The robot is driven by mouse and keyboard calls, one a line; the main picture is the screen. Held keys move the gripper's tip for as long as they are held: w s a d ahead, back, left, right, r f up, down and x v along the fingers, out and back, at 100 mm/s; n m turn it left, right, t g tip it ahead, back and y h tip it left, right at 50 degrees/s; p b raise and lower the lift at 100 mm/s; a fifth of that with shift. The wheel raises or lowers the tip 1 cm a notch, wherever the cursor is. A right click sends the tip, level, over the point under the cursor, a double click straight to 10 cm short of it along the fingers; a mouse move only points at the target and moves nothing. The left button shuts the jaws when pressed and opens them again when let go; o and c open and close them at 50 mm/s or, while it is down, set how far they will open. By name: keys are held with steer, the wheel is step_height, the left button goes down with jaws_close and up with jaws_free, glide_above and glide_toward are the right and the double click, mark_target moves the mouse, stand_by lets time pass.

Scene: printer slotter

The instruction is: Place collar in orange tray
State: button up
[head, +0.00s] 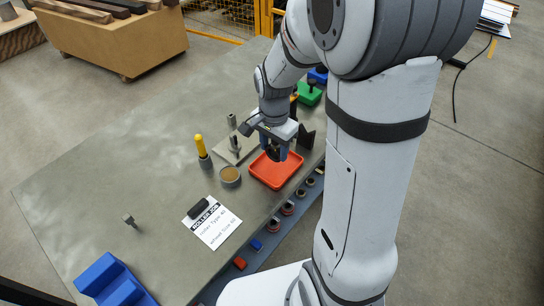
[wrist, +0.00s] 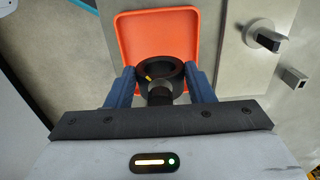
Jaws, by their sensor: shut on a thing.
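A black ring-shaped collar (wrist: 160,70) with a small yellow mark is between the blue fingers of my gripper (wrist: 160,88) in the wrist view. The gripper is shut on it. In the head view my gripper (head: 275,152) is over the orange tray (head: 262,179), and the dark collar shows between the fingers. The orange tray (wrist: 125,32) lies behind the collar in the wrist view. I cannot tell whether the collar touches the tray floor.
A grey plate with a post (head: 235,148), a yellow-handled tool (head: 201,148) and a round tan-topped dish (head: 230,175) stand left of the tray. A paper sheet (head: 213,223) and blue block (head: 112,278) are nearer. A green bin (head: 310,95) is behind. The table's left half is mostly clear.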

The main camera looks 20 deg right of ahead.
mark_target(274, 158)
steer(key=shift+s+f, duration=0.1)
steer(key=shift+f, duration=1.8)
steer(key=shift+f, duration=0.2)
steer(key=o, duration=1.2)
steer(key=shift+o, duration=0.2)
